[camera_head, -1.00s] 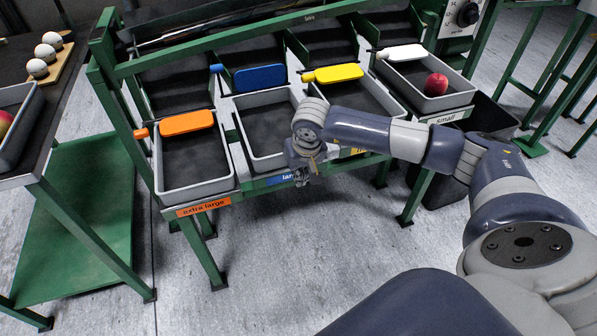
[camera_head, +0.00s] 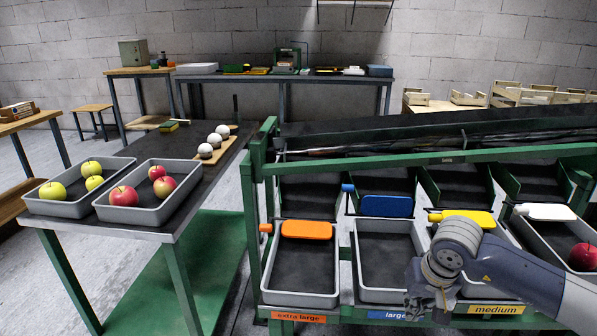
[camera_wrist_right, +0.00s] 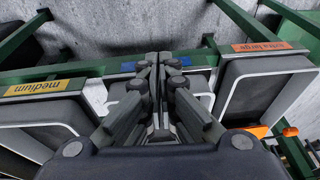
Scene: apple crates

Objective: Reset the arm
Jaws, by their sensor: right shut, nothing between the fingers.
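My right gripper (camera_head: 430,302) is shut and empty. It points down at the front of the green sorting stand (camera_head: 262,170), near the gap between the large tray (camera_head: 388,295) and the medium tray (camera_head: 499,292). In the right wrist view its closed fingers (camera_wrist_right: 161,62) meet in front of the blue label, between the yellow medium label (camera_wrist_right: 44,87) and the orange extra large label (camera_wrist_right: 262,47). My right arm (camera_head: 510,272) comes in from the lower right and hides part of the medium tray. My left gripper is not in view.
The extra large tray (camera_head: 298,292) is empty; a red apple (camera_head: 582,257) lies in the right tray. On the left table, one grey tray (camera_head: 60,208) holds yellow-green apples and another (camera_head: 150,215) red apples. White balls (camera_head: 214,140) sit on a board behind. Floor between table and stand is open.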

